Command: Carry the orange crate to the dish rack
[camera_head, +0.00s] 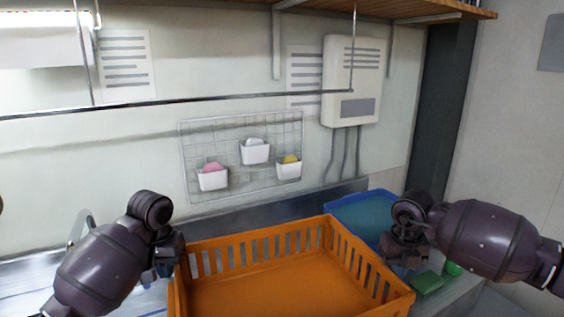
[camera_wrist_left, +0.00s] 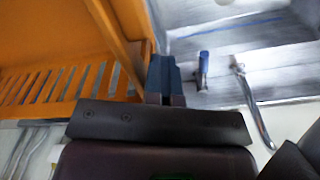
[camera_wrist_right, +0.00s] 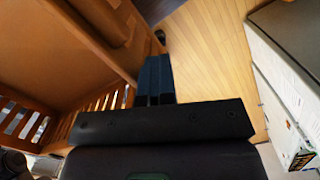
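The orange crate (camera_head: 270,237) has slotted walls and fills the bottom middle of the head view. Its inside looks empty, and its near side is cut off. My left gripper (camera_wrist_left: 165,66) is beside the crate's left wall (camera_wrist_left: 138,50); its two fingers are close together. My right gripper (camera_wrist_right: 156,62) is beside the crate's right side (camera_wrist_right: 125,50), also with its fingers close together. Whether a thin part of the crate sits between either pair of fingers is unclear. I cannot make out a dish rack for certain.
A blue tray (camera_head: 334,206) stands behind the crate at right. A green block (camera_head: 427,282) and a small green round thing (camera_head: 453,268) lie at the right. A wall grid (camera_head: 226,140) holds white baskets. Wooden floor (camera_wrist_right: 215,60) shows in the right wrist view.

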